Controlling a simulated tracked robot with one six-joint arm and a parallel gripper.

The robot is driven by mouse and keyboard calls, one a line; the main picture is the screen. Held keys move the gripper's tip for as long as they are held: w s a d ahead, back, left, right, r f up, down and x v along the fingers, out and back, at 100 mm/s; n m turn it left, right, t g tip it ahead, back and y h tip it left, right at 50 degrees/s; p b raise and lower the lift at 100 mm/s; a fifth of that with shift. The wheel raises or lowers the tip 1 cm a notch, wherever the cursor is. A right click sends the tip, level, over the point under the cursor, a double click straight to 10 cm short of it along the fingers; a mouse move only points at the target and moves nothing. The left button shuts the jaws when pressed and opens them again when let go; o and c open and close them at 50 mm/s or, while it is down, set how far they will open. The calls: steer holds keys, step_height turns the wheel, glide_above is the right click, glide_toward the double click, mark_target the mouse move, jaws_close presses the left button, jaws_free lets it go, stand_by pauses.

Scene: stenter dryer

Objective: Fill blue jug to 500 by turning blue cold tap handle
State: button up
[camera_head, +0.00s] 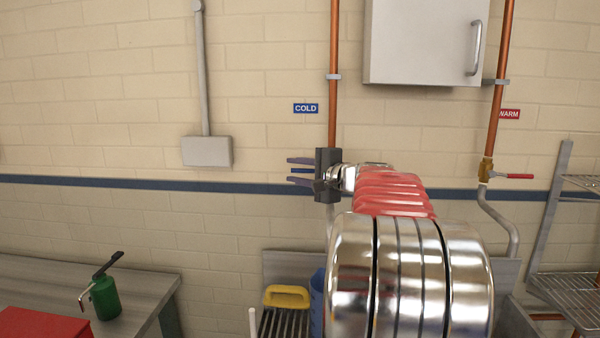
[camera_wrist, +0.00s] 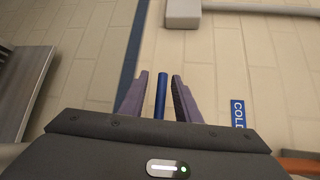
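The blue cold tap handle (camera_wrist: 161,96) shows in the wrist view as a narrow blue bar between the two fingers of my gripper (camera_wrist: 159,76). Gaps show on both sides of it, so the fingers are open around it, not closed on it. In the head view my gripper (camera_head: 290,170) is in front of the cold pipe, pointing left, with the blue handle (camera_head: 301,171) between its fingers. My gripper hides the tap body. The blue jug (camera_head: 317,300) stands low below the tap, mostly hidden by my arm; its water level and marks cannot be seen.
The COLD sign (camera_head: 306,108) is beside the copper pipe (camera_head: 333,60). A red-handled warm tap (camera_head: 515,176) is at right. A wall cabinet (camera_head: 425,40) hangs above. A yellow object (camera_head: 287,297) is left of the jug; a green can (camera_head: 106,297) stands on the left bench.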

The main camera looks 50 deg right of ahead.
steer(key=shift+w+f, duration=0.15)
steer(key=shift+w, duration=0.65)
jaws_close()
steer(key=shift+f, duration=0.15)
stand_by(1.0)
